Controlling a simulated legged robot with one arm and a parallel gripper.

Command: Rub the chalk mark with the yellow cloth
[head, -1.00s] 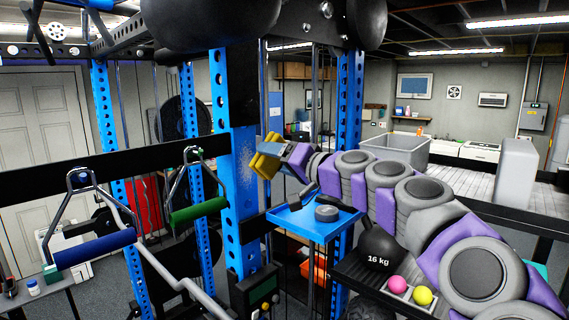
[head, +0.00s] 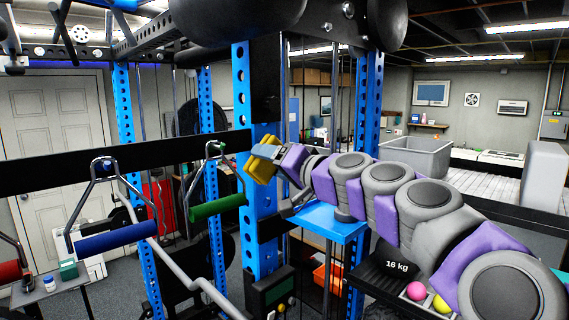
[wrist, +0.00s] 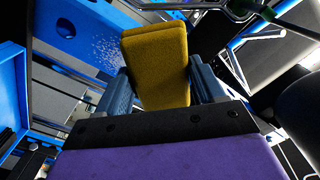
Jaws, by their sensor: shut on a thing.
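My gripper (wrist: 163,90) is shut on the yellow cloth (wrist: 155,65), a thick folded pad held between its two blue-grey fingers. In the head view the cloth (head: 259,162) is in front of the blue rack upright (head: 262,210). The chalk mark (wrist: 92,48) shows in the wrist view as white speckles on the blue upright, left of and beyond the cloth. In the head view the cloth and gripper cover most of the mark's area. I cannot tell whether the cloth touches the upright.
A blue tray (head: 322,222) is under my arm, right of the upright. A green-grip handle (head: 217,206) and a blue-grip handle (head: 117,237) hang left of the upright.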

